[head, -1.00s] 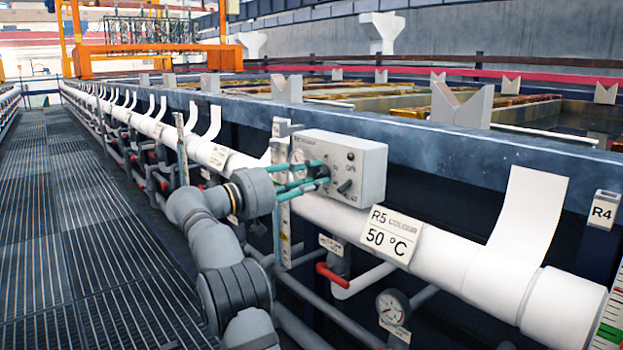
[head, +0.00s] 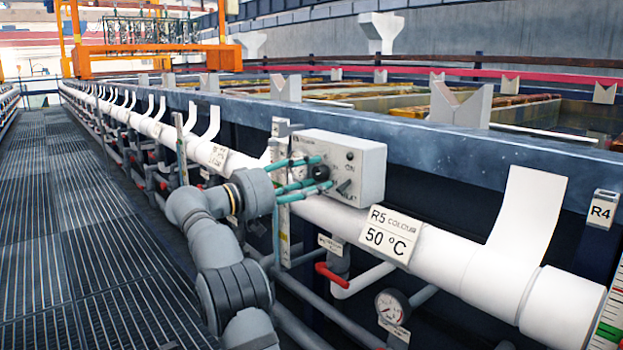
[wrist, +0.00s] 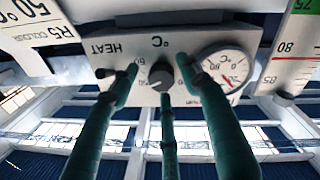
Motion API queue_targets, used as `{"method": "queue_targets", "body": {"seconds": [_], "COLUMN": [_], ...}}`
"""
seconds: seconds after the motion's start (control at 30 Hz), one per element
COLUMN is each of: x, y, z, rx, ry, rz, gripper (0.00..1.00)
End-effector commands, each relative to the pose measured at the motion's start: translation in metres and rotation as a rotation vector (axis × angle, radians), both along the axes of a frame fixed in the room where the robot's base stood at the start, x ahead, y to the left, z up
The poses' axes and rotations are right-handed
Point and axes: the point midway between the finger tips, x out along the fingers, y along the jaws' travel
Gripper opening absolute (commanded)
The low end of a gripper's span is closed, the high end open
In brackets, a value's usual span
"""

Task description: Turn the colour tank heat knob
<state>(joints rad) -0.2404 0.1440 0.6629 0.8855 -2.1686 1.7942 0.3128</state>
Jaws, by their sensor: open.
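The colour tank heat control box (head: 362,160) is a pale grey box on the white pipe in the head view. Its round dark knob (head: 321,172) sits on the front face. My gripper (head: 314,174) has its teal fingers around this knob. The fingers look open, with gaps beside the knob. The lower finger overlaps the knob's edge, so contact there cannot be told.
A dark HEAT switch (head: 345,187) and a small lamp (head: 350,156) are on the same face. A dial gauge (wrist: 226,69) is close beside one finger. The R5 COLOUR 50 °C sign (head: 391,235) hangs beside the box. The grated walkway (head: 80,240) is clear.

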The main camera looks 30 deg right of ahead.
Motion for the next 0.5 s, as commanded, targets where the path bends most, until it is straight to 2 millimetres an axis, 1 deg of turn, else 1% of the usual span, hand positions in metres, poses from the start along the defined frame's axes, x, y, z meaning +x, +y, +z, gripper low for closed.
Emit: {"method": "queue_targets", "body": {"seconds": [0.13,0.23,0.37,0.5], "x": [0.000,-0.001,-0.006,-0.012], "y": [0.004,0.016,0.041,0.071], "z": [0.000,0.000,-0.001,-0.003], "rx": [-0.001,-0.001,-0.001,0.000], "ry": [0.000,0.001,0.000,0.000], "rz": [0.002,0.005,0.006,0.004], "gripper": [0.47,0.47,0.47,0.47]}}
